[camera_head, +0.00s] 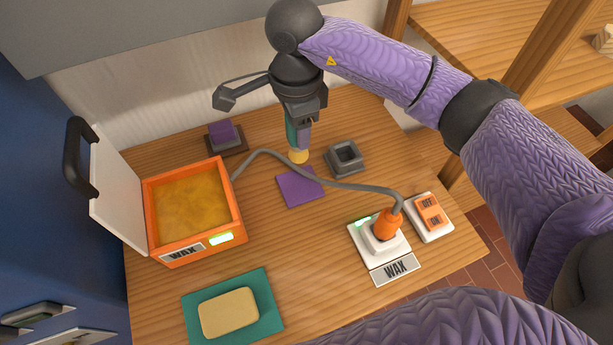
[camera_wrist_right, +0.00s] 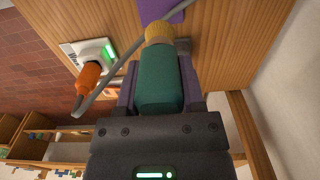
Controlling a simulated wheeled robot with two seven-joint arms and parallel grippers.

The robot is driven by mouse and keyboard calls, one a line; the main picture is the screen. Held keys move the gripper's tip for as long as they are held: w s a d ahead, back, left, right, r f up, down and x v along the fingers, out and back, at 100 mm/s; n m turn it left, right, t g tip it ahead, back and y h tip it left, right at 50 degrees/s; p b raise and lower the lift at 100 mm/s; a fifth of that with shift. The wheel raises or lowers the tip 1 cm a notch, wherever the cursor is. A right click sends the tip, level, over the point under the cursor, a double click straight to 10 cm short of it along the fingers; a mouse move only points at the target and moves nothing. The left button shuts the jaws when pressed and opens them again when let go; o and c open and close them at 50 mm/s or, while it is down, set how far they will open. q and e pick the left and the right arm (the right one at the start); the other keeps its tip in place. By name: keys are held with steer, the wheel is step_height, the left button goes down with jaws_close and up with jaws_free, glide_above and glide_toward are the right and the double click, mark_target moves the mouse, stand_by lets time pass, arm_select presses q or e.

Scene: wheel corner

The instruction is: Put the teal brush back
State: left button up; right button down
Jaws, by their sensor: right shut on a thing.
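The teal brush (camera_head: 291,131) is upright in my right gripper (camera_head: 298,127), with its yellowish bristle end (camera_head: 298,156) pointing down. In the right wrist view the teal brush (camera_wrist_right: 160,88) lies between the two fingers of the right gripper (camera_wrist_right: 160,85), which is shut on it. The bristle end is at the far edge of the purple square (camera_head: 300,186); I cannot tell whether it touches the table. A dark grey square holder (camera_head: 346,160) with a hollow stands just right of the brush. My left gripper is not in view.
An orange wax box (camera_head: 239,213) with its white lid (camera_head: 117,200) open stands at left. A grey cable runs from it past the brush to an orange plug (camera_head: 387,225) in a white socket. A switch (camera_head: 430,216), purple block (camera_head: 222,132) and teal mat (camera_head: 192,310) with a yellow block (camera_head: 229,312) also lie here.

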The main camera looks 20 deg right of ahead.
steer(key=shift+f, duration=0.1)
step_height(320, 180, down, 10)
steer(key=b, duration=0.3)
steer(key=shift+r, duration=0.25)
steer(key=shift+f+b, duration=0.2)
steer(key=shift+b, duration=0.1)
steer(key=shift+c, duration=1.4)
jaws_free()
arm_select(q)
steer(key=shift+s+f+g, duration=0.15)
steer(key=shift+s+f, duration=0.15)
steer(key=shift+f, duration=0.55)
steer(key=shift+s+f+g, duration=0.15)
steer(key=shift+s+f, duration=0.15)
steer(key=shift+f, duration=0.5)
arm_select(e)
steer(key=shift+o, duration=0.4)
